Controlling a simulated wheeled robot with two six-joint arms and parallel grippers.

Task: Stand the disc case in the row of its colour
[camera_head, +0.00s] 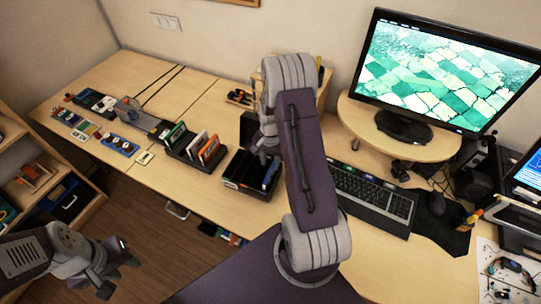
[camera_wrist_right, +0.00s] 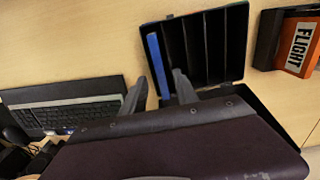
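A blue disc case (camera_wrist_right: 158,62) stands in the leftmost slot of a black slotted case box (camera_wrist_right: 246,45) in the right wrist view. In the head view the blue case (camera_head: 271,172) is at the right side of that box (camera_head: 232,182). My right gripper (camera_wrist_right: 160,84) is open, with its fingertips apart on either side of the blue case's near end; I cannot tell whether they touch it. In the head view it (camera_head: 265,146) is over the box, partly hidden by my arm. My left gripper (camera_head: 122,268) is open and empty, low at the left, off the table.
A black rack (camera_head: 182,153) left of the box holds green, white and orange (camera_head: 209,149) cases. The orange one reads FLIGHT in the wrist view (camera_wrist_right: 300,45). A keyboard (camera_head: 372,198) and monitor (camera_head: 440,70) are at the right. The table's left part holds small parts.

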